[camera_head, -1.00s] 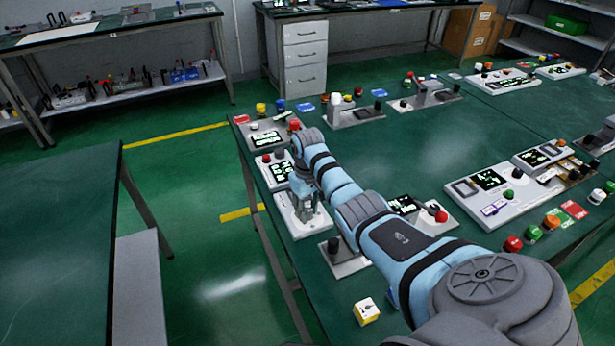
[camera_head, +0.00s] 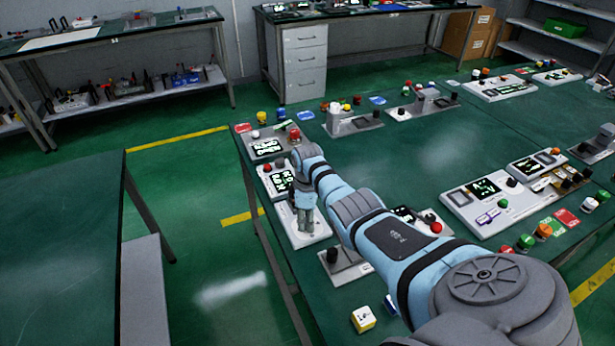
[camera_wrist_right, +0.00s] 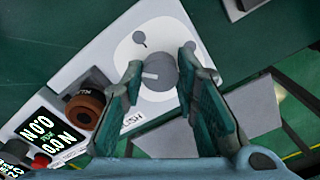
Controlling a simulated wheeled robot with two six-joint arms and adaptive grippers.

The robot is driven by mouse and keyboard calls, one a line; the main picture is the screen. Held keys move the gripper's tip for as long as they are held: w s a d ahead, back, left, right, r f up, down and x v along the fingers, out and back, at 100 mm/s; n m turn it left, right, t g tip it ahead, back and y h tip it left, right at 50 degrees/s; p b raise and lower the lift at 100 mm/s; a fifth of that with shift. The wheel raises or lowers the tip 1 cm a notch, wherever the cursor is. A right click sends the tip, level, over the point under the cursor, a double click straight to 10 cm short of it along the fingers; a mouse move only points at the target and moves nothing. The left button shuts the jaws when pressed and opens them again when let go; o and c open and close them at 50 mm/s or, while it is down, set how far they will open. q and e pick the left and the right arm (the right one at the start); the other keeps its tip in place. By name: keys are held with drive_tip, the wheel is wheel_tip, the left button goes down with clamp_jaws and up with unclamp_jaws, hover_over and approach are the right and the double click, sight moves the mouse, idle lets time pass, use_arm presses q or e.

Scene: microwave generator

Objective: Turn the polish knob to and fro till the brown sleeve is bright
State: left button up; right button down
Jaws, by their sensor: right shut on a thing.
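The polish knob (camera_wrist_right: 156,72) is a grey round knob on a pale disc of a white panel, partly hidden between the fingers in the right wrist view. My right gripper (camera_wrist_right: 158,78) points down at it with a finger on each side and is shut on it. In the head view my right gripper (camera_head: 305,212) stands over the white panel (camera_head: 312,238), and the knob is hidden there. The brown sleeve (camera_wrist_right: 84,108) stands beside the knob, to its left in the wrist view; it looks dull brown with a dark top. My left gripper is out of view.
A lit display (camera_wrist_right: 48,130) and a small red button (camera_wrist_right: 40,160) lie left of the sleeve. In the head view a yellow-and-white block (camera_head: 363,319) is at the table's near edge. Other devices stand close by; the middle of the green table (camera_head: 440,150) is clear.

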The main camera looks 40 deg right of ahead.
drive_tip(key=shift+n, duration=1.9)
drive_tip(key=c, duration=1.2)
unclamp_jaws()
drive_tip(key=shift+c, duration=0.2)
wheel_tip(320, 180, up, 12)
